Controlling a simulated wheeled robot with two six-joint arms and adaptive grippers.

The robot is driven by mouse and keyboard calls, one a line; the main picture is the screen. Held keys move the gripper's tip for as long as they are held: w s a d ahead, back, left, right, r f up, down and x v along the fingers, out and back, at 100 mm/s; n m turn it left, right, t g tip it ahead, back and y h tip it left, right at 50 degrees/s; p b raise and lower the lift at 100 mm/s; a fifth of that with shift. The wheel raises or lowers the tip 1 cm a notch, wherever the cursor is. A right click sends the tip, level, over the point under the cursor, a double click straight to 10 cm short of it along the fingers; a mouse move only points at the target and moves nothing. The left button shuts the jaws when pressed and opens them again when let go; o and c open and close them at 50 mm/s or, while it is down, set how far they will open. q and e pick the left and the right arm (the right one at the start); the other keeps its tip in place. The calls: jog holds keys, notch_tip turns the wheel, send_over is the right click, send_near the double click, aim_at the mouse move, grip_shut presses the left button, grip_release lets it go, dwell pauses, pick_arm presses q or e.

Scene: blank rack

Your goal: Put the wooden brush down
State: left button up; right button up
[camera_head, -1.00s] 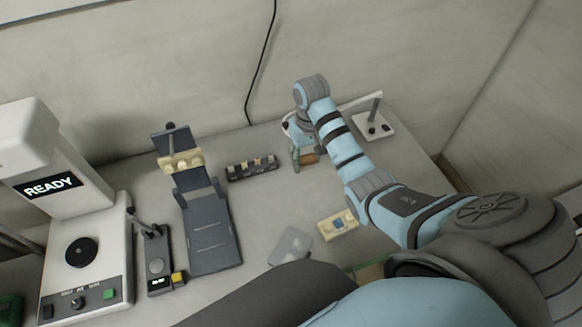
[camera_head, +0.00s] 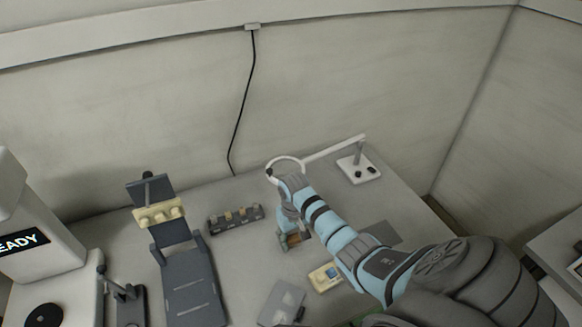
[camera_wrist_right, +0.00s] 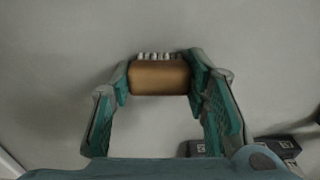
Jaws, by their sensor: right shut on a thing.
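The wooden brush (camera_wrist_right: 158,78) is a brown block with a row of white bristles. In the right wrist view it sits between the fingertips of my right gripper (camera_wrist_right: 159,80), which is shut on it. In the head view a small brown part of the brush (camera_head: 294,239) shows at the end of my right gripper (camera_head: 291,238), over the grey table (camera_head: 250,262). I cannot tell whether the brush touches the table. My left gripper is not in view.
A dark rack (camera_head: 235,220) with small blocks is left of the gripper. A cream card-like piece (camera_head: 325,277) and a grey plate (camera_head: 282,302) are nearer. A ring lamp (camera_head: 359,169) stands behind. A dark stand (camera_head: 191,283) is at left. Some bare table lies around the brush.

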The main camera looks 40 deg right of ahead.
aim_at(293, 237)
jog(key=shift+r, duration=0.15)
jog(key=o, duration=1.1)
notch_tip(293, 237, up, 12)
jog(key=p, duration=0.3)
jog(key=shift+a, duration=0.1)
